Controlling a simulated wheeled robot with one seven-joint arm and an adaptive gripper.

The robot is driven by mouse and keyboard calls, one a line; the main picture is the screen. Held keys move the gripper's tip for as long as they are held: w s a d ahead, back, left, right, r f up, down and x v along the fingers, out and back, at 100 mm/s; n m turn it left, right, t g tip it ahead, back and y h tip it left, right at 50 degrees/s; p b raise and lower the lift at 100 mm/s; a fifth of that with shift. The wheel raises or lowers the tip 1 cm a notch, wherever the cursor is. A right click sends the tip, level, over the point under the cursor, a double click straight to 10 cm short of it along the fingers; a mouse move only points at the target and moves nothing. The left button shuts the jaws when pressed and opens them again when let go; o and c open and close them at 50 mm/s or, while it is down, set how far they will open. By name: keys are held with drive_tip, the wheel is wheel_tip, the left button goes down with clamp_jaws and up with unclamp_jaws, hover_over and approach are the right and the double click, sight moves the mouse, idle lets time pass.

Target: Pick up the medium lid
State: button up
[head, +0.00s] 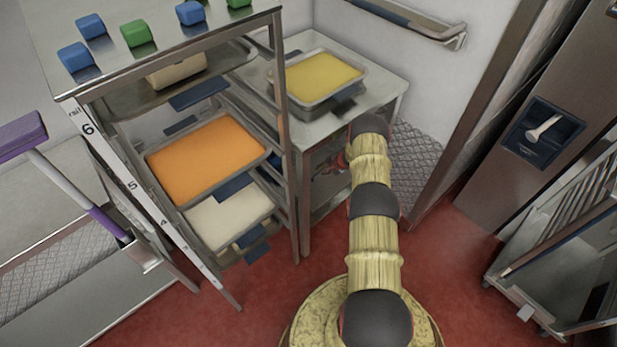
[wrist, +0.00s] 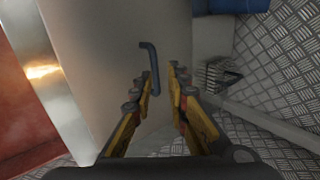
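In the wrist view a pale flat panel (wrist: 105,60) with a bent blue-grey handle (wrist: 154,70) lies ahead of my gripper. It may be the medium lid, but its full outline is not visible and I cannot be sure. My gripper (wrist: 162,72) has its two yellow and black fingers apart, with the handle showing in the gap between them. I cannot tell whether the fingers touch it. In the head view my arm reaches to the side of the steel table, where my gripper is mostly hidden and no lid can be made out.
A steel rack (head: 291,150) with an orange-filled tray (head: 205,158) stands left of my arm. A yellow-filled pan (head: 320,77) sits on the steel table (head: 375,75). A wheeled cart (head: 560,250) stands at right. Red floor (head: 450,280) is open between.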

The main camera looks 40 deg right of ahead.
sight(320, 172)
drive_tip(key=shift+s+d+f, duration=0.15)
drive_tip(key=shift+d+f, duration=0.15)
drive_tip(key=shift+d, duration=0.1)
drive_tip(key=shift+n, duration=0.3)
drive_tip(key=b+x, duration=0.1)
drive_tip(key=x, duration=0.1)
drive_tip(key=b+x, duration=0.2)
drive_tip(key=x, duration=0.1)
drive_tip(key=b+x, duration=0.1)
drive_tip(key=x, duration=0.1)
drive_tip(key=shift+d+f+b, duration=0.35)
drive_tip(key=shift+f, duration=0.05)
clamp_jaws()
